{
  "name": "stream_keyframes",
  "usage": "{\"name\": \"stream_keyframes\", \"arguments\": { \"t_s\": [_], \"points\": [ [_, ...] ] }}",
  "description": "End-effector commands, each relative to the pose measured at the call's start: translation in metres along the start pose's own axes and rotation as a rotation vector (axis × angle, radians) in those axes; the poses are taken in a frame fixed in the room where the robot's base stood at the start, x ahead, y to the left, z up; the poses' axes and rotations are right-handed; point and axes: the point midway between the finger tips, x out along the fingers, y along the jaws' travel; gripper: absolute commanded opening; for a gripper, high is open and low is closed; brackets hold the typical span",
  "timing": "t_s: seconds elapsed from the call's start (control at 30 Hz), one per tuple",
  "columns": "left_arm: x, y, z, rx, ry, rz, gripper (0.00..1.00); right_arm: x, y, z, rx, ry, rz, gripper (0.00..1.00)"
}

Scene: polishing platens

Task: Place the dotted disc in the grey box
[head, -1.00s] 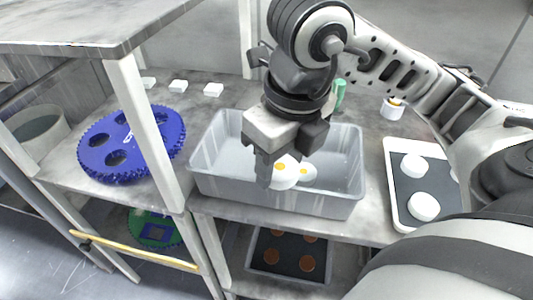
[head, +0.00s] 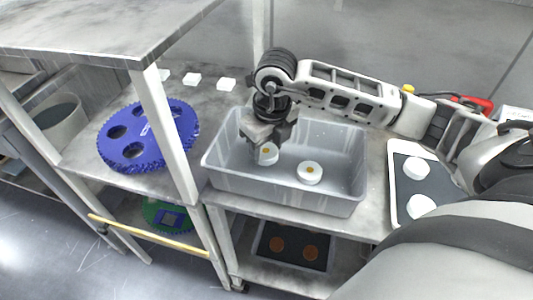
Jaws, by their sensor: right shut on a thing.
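The grey box (head: 337,200) is an open plastic bin on the bench, in the middle of the head view. My right gripper (head: 264,147) reaches down into the left part of the box, shut on a white disc with a yellow-orange dot (head: 268,156). Whether this disc touches the box floor I cannot tell. A second white dotted disc (head: 309,173) lies on the box floor to the right, apart from the held one. My left gripper is not in view.
A tray (head: 398,152) with white discs on a dark mat stands right of the box. A blue toothed wheel (head: 150,150) lies to the left, behind a shelf post (head: 172,140). Small white blocks (head: 226,84) lie behind. A lower shelf holds a tray with copper discs (head: 277,244).

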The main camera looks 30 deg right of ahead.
Motion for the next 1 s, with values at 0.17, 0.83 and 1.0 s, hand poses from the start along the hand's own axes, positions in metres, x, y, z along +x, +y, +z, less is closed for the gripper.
{"name": "stream_keyframes", "arguments": {
  "t_s": [0.17,0.83,1.0],
  "points": [
    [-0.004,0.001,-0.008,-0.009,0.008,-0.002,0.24,0.024,0.0,-0.003,0.001,0.004,0.001,0.25],
    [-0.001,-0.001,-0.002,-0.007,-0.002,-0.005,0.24,0.034,0.0,-0.004,0.001,0.0,0.0,0.72],
    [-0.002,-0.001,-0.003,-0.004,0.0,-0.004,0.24,0.033,0.0,-0.004,0.001,0.0,0.0,0.72]
  ]
}}
